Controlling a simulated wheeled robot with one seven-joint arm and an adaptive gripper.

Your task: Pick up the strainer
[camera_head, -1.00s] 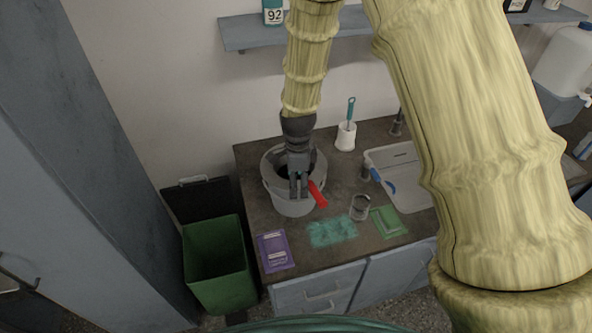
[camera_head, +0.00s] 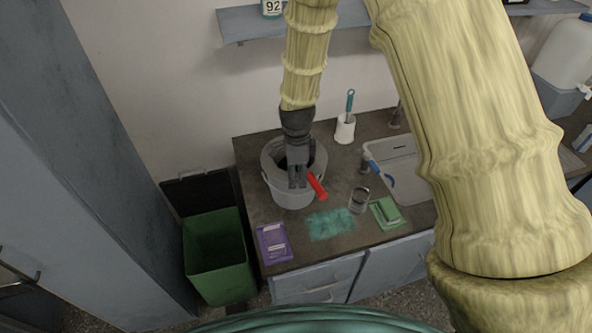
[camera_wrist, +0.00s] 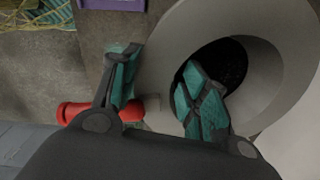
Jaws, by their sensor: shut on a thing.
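The strainer (camera_head: 274,157) is a grey bowl with a dark mesh and a red handle (camera_head: 317,186). It sits in the top of a light grey bucket (camera_head: 291,198) at the left of the counter. My gripper (camera_head: 296,180) points down at the strainer's near side, beside the handle. In the wrist view my gripper (camera_wrist: 158,82) has one finger outside the strainer's wall (camera_wrist: 272,60), by the red handle, and the other inside over the mesh. It is shut on the strainer's wall; the finger contact is partly hidden by the gripper body.
A purple pack (camera_head: 273,243), a teal patch (camera_head: 332,224), a metal cup (camera_head: 359,200) and a green pad (camera_head: 387,213) lie in front and to the right. A white brush holder (camera_head: 345,129) stands behind. A sink basin (camera_head: 400,165) is at right, a green bin (camera_head: 216,255) at left.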

